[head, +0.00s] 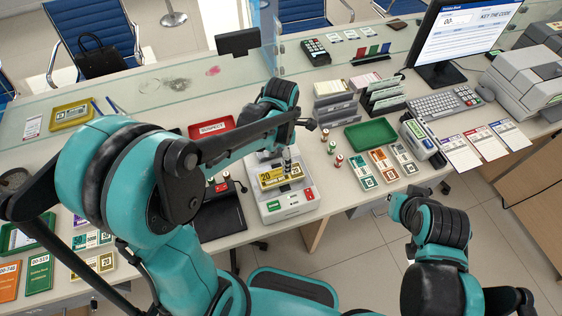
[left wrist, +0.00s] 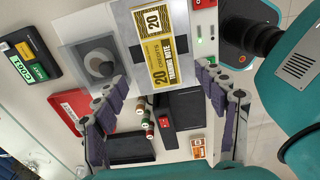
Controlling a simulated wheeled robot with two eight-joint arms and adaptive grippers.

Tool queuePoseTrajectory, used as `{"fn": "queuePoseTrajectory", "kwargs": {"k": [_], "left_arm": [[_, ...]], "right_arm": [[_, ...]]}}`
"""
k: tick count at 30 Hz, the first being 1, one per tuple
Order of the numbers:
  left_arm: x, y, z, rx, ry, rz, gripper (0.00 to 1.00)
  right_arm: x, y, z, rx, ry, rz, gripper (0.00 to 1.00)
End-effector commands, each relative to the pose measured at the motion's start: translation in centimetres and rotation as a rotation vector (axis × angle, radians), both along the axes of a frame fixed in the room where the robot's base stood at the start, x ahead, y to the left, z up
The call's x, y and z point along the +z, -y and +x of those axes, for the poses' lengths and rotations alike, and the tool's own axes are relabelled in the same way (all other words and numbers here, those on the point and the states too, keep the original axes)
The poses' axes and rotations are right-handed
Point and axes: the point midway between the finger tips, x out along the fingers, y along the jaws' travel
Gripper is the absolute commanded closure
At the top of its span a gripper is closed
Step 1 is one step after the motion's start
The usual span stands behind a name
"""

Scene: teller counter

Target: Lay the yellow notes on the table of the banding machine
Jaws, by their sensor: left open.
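The yellow notes (head: 281,177), a banded bundle marked 20, lie flat on the table of the banding machine (head: 268,208). In the left wrist view the notes (left wrist: 161,50) lie lengthwise on the grey machine table (left wrist: 130,28). My left gripper (head: 289,158) is just above the notes. In the left wrist view its fingers (left wrist: 163,84) are spread wide, one to each side and clear of the notes, with nothing between them. My right arm shows at the lower right of the head view; I make out no fingers on it.
A red tray (head: 211,127) lies behind the machine and a green tray (head: 371,135) to its right. A black device (head: 220,211) is left of the machine. The counter's front edge is close.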

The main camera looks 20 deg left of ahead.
Motion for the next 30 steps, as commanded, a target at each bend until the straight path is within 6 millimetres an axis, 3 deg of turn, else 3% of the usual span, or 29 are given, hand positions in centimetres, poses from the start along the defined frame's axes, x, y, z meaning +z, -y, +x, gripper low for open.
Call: {"fn": "queuePoseTrajectory", "kwargs": {"k": [6,10,17,24,30], "left_arm": [[2.2,-0.1,-0.2,-0.024,0.006,0.0,0.28],[3.7,-0.6,-1.1,-0.199,0.057,0.001,0.28],[7.3,-2.3,-4.6,-0.88,0.246,0.101,0.28],[9.1,-3.9,-8.3,-1.606,0.369,0.382,0.28],[9.4,-4.6,-10.0,-1.977,0.366,0.601,0.28]], "right_arm": [[0.6,0.0,0.0,0.0,0.0,0.0,1.0],[0.6,0.0,0.0,0.0,0.0,0.0,1.0],[0.5,0.0,0.0,0.0,0.0,0.0,1.0],[0.5,0.0,0.0,0.0,0.0,0.0,1.0],[0.5,0.0,0.0,0.0,0.0,0.0,1.0]]}}
